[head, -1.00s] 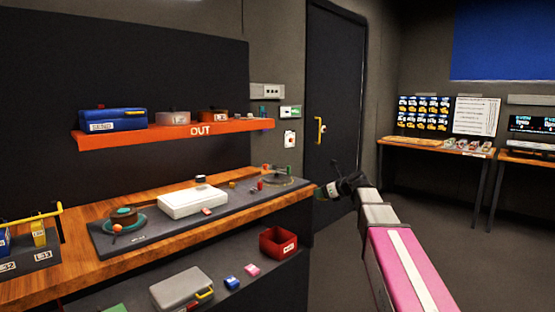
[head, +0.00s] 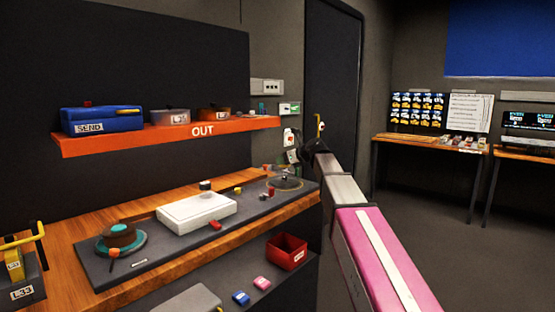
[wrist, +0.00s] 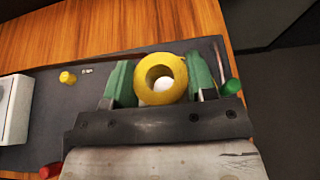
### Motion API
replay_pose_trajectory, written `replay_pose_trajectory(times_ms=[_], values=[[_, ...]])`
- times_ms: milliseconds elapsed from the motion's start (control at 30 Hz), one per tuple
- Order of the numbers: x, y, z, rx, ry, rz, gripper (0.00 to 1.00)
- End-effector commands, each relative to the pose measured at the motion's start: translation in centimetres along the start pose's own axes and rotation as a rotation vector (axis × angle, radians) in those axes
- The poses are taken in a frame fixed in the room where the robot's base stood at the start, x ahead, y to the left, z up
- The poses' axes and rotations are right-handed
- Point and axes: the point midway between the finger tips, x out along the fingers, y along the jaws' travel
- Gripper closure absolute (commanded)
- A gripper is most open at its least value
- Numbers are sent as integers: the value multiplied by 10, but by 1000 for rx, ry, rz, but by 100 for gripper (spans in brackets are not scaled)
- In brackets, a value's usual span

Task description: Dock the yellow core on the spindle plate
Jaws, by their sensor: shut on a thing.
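The yellow core (wrist: 160,78), a thick ring, sits between the green-padded fingers of my gripper (wrist: 163,82) in the wrist view. The gripper is shut on it. A small white rounded thing shows through its hole; I cannot tell whether it touches the core. In the head view my gripper (head: 293,157) is small, partly hidden by my wrist, near the panel's right end. A round dark plate (head: 286,183) lies there on the panel and may be the spindle plate. In the wrist view the area below the core is hidden by the gripper.
A green-knobbed lever (wrist: 231,87) stands just right of the fingers. A yellow knob (wrist: 68,78) lies left. The white box (head: 196,212) and teal disc (head: 121,244) occupy the panel's middle and left. The orange OUT shelf (head: 170,138) overhangs behind; a red bin (head: 287,252) is below.

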Motion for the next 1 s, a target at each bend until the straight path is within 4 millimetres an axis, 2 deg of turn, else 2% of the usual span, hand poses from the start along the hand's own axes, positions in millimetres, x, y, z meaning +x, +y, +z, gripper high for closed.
replay_pose_trajectory(times_ms=[267, 700, 1000], values=[[4, 0, -10, 1, 0, 1, 71], [19, 0, -47, 1, 0, 0, 71], [22, 0, -54, 0, -1, 1, 71]])
